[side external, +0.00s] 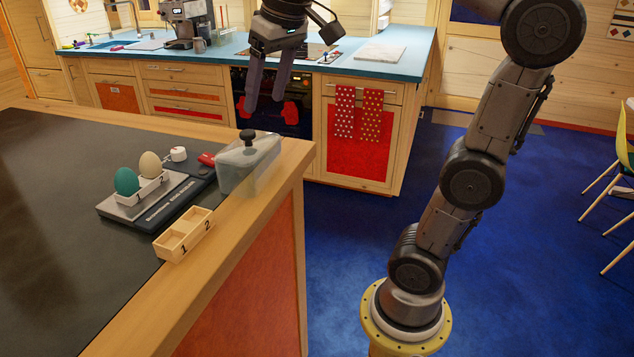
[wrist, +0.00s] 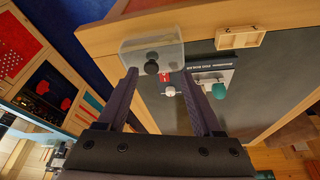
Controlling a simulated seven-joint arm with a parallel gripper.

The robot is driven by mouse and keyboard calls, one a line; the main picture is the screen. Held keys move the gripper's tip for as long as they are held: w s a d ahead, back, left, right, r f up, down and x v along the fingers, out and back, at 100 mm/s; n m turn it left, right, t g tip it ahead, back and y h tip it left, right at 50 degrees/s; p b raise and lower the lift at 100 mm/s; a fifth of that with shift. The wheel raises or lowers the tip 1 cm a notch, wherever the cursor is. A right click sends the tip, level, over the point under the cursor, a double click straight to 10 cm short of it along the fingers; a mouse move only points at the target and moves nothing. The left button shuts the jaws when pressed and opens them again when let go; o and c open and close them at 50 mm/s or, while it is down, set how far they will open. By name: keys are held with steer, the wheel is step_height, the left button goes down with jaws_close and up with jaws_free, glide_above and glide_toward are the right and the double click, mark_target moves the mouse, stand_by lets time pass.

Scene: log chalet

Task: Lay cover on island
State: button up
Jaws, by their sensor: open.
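The cover (side external: 236,170) is a clear, box-like lid with a black knob (side external: 248,136) on top. It is upright near the edge of the island (side external: 50,190), at the right end of a dark flat appliance (side external: 170,202); I cannot tell whether it rests partly on that. My gripper (side external: 265,102) is open and empty, above and apart from the cover, its fingers pointing down. In the wrist view the cover (wrist: 135,50) and its knob (wrist: 151,68) show just beyond and between my open fingertips (wrist: 158,74).
A teal egg (side external: 126,181) and a beige egg (side external: 150,165) sit in a grey holder on the appliance. A small white knob (side external: 178,154) and a red piece (side external: 207,159) are beside the cover. An empty wooden tray (side external: 184,236) lies in front. The island's left part is bare.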

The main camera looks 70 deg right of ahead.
steer(key=s+a+f+n+t, duration=0.1)
steer(key=s+a+f, duration=0.1)
steer(key=s+f, duration=0.4)
steer(key=s+a+f+n+t+y, duration=0.1)
steer(key=s+a+f+n, duration=0.1)
steer(key=s+f, duration=0.4)
step_height(320, 180, down, 4)
steer(key=shift+a+f, duration=0.1)
steer(key=shift+a, duration=0.4)
